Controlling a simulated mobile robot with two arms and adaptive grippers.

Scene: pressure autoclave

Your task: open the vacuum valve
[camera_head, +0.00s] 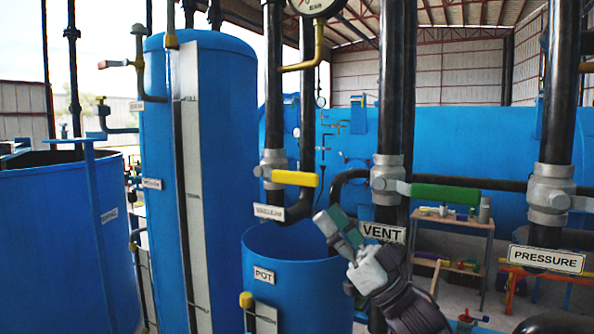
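The vacuum valve (271,167) is a grey body on a dark vertical pipe, left of centre in the head view. Its yellow lever handle (295,178) points right, roughly horizontal and across the pipe. A label (269,212) hangs below it, too blurred to read surely. My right gripper (337,228) comes in from the lower right, in front of the pot and beside the VENT label. It is below and right of the yellow handle, apart from it in the picture. Nothing shows held in it, and its finger opening is unclear. My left gripper is out of view.
The vent valve (387,178) has a green handle (446,194), above the VENT label (382,232). The pressure valve (549,195) is at the right. The open blue pot (290,285) stands below the vacuum pipe. A tall blue tank (226,130) stands left. A workbench (455,221) is behind.

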